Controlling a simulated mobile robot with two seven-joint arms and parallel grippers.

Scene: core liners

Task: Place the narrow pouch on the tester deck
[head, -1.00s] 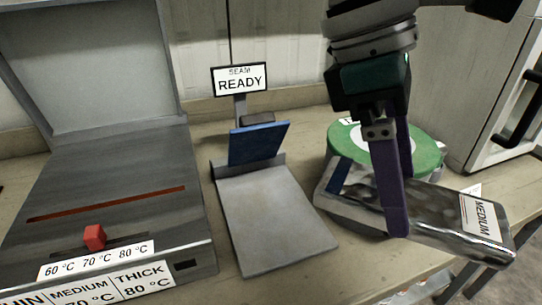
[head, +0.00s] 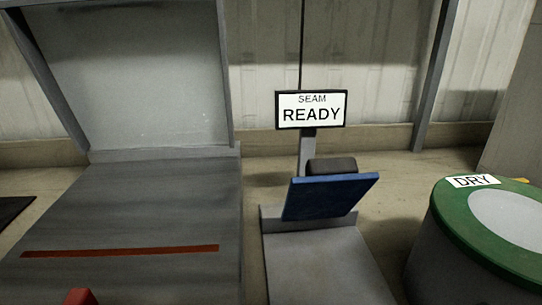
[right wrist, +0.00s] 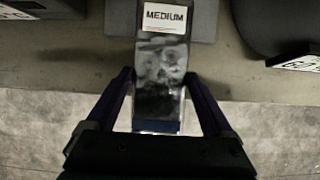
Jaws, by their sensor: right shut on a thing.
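The narrow pouch (right wrist: 160,75) is a dark, shiny strip with a white MEDIUM label, seen in the right wrist view. My right gripper (right wrist: 158,100) is shut on it, one purple finger on each side, and the label end points away from the gripper. The tester deck (head: 325,270) is a bare grey plate with a raised blue flap (head: 330,196) behind it, under a sign (head: 311,109) reading SEAM READY. The deck's front edge is cut off in the head view. Neither gripper shows in the head view, and my left gripper is in neither current view.
A grey sealer (head: 120,215) with its lid up and a red slot stands left of the deck. A round green-rimmed container (head: 470,235) marked DRY stands to its right. A narrow strip of bench is free between deck and container. A wall closes the back.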

